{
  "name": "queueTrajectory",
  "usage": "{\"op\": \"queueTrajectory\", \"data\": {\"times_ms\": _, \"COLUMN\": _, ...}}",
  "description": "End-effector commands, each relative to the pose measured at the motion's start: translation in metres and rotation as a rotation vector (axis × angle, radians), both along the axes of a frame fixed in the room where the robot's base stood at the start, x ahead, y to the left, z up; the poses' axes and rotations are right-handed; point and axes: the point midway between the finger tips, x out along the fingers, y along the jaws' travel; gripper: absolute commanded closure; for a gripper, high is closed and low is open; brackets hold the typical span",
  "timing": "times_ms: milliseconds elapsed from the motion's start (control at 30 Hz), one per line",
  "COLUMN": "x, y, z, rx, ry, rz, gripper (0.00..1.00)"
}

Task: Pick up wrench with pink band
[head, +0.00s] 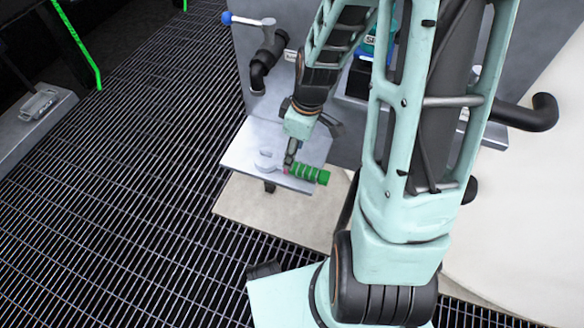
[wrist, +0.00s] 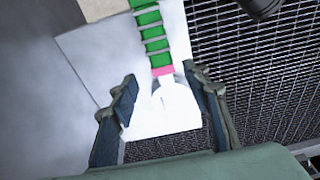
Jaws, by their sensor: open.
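The wrench with the pink band shows in the wrist view, with a green ribbed handle (wrist: 151,28), a pink band (wrist: 162,71) and a pale head (wrist: 170,103). It lies on a light grey shelf plate (wrist: 95,50). My gripper (wrist: 165,95) is open, with one finger on each side of the wrench near its head and band. I cannot tell how high the fingers are above the plate. In the head view the green handle (head: 310,173) sticks out to the right of my gripper (head: 290,160), which partly hides the wrench; the pale head (head: 266,160) shows to the left.
The shelf plate (head: 240,152) juts from a grey panel (head: 335,140). A black pipe with a blue-tipped valve lever (head: 240,19) is above it, and a black pipe elbow (head: 530,113) is at the right. Dark floor grating (head: 130,180) lies open at the left.

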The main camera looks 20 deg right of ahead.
Motion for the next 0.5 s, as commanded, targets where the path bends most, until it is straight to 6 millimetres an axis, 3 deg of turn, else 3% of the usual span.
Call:
{"op": "queueTrajectory", "data": {"times_ms": 233, "x": -0.003, "y": 0.003, "z": -0.041, "rx": 0.002, "ry": 0.004, "rz": 0.002, "gripper": 0.56}}
{"op": "queueTrajectory", "data": {"times_ms": 500, "x": -0.001, "y": 0.004, "z": -0.046, "rx": 0.0, "ry": 0.001, "rz": 0.0, "gripper": 0.56}}
